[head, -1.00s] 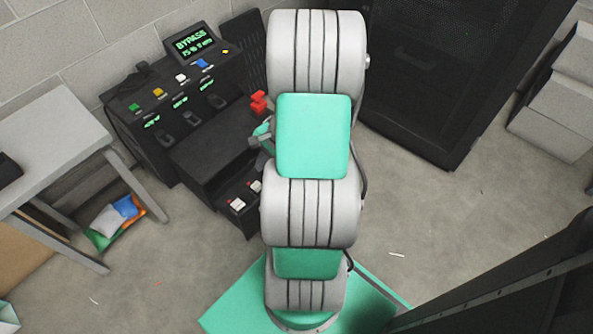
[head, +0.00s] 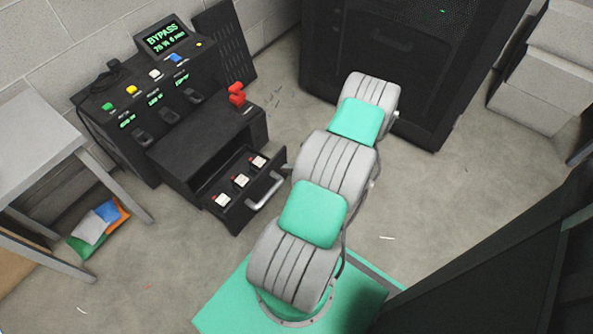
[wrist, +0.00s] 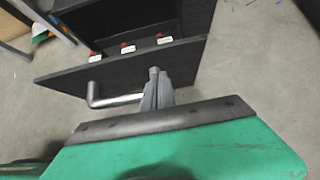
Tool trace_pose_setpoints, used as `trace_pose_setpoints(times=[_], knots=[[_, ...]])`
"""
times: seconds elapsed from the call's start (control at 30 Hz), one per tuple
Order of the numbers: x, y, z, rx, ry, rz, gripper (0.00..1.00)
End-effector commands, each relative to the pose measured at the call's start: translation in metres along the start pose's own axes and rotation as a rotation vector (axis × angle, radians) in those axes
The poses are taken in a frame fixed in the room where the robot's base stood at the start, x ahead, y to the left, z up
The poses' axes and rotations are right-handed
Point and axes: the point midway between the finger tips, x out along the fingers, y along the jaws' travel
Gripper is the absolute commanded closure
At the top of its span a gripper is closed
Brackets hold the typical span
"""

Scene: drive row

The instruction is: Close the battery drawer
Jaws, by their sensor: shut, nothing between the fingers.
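The battery drawer (head: 228,216) is a black drawer low in the control console and stands pulled out. Three white and red battery blocks (head: 240,181) sit in a row inside it. Its silver bar handle (head: 266,191) is on the front panel and also shows in the wrist view (wrist: 112,99). My gripper (wrist: 154,74) is shut and empty. Its tips are at the outer face of the drawer front (wrist: 185,60), to the right of the handle in the wrist view; I cannot tell whether they touch. In the head view my arm hides the gripper.
The black console (head: 150,110) has a "BYPASS" screen (head: 168,36), coloured buttons and a red lever (head: 237,94). A grey table (head: 40,150) stands at left with coloured packs (head: 98,226) below. A dark cabinet (head: 400,50) stands behind. Open floor lies right of my arm.

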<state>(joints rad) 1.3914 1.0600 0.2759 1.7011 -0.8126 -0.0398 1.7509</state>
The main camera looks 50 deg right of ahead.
Motion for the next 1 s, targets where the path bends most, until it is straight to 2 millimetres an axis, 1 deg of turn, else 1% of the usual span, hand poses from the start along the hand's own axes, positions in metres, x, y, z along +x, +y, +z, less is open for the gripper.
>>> trace_pose_setpoints(times=[0.03, 0.1, 0.2, 0.33, 0.77, 0.87, 1.0], knots=[[0.011, 0.0, 0.003, -0.005, 0.0, 0.003, 1.0], [0.019, 0.001, 0.013, -0.005, 0.0, 0.002, 1.0], [0.027, 0.0, 0.021, -0.003, 0.001, 0.002, 1.0], [0.031, 0.001, 0.027, 0.0, 0.001, 0.001, 1.0], [0.033, 0.0, 0.03, -0.002, 0.001, 0.001, 1.0], [0.039, 0.0, 0.035, -0.004, 0.0, 0.001, 1.0], [0.055, 0.001, 0.049, -0.007, 0.001, 0.002, 1.0]])
